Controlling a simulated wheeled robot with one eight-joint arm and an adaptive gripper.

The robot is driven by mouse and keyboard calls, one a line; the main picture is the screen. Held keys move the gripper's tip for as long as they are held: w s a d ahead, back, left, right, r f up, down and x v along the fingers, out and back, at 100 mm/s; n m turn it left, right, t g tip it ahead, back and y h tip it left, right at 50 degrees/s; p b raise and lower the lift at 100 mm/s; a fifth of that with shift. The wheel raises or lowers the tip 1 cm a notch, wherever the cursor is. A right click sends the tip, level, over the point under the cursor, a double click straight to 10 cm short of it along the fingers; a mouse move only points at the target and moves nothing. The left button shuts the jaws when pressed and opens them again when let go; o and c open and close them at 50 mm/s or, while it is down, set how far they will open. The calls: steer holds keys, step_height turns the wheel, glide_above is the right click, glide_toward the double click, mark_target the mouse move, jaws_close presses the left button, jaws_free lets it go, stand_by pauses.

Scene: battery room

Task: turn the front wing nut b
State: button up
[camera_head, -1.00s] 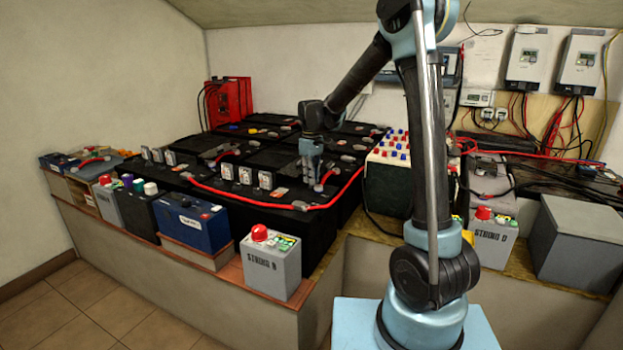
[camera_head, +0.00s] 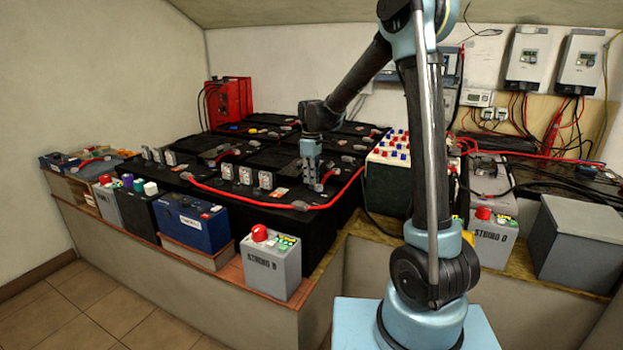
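My gripper (camera_head: 313,182) points down over the front right part of the black battery bank (camera_head: 283,196), close to the red cable's right end. Its fingertips are at or just above a small grey terminal fitting (camera_head: 319,188) on the battery top. The wing nut itself is too small to make out, and the fingers partly hide that spot. I cannot tell whether the fingers touch it or how far apart they are.
A thick red cable (camera_head: 250,198) runs along the bank's front edge. A battery with red and blue caps (camera_head: 392,150) stands to the right.

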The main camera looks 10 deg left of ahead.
steer(key=o, duration=0.4)
steer(key=shift+d, duration=0.1)
steer(key=shift+c, duration=0.2)
step_height(320, 180, up, 12)
steer(key=shift+w, duration=0.1)
stand_by(0.3)
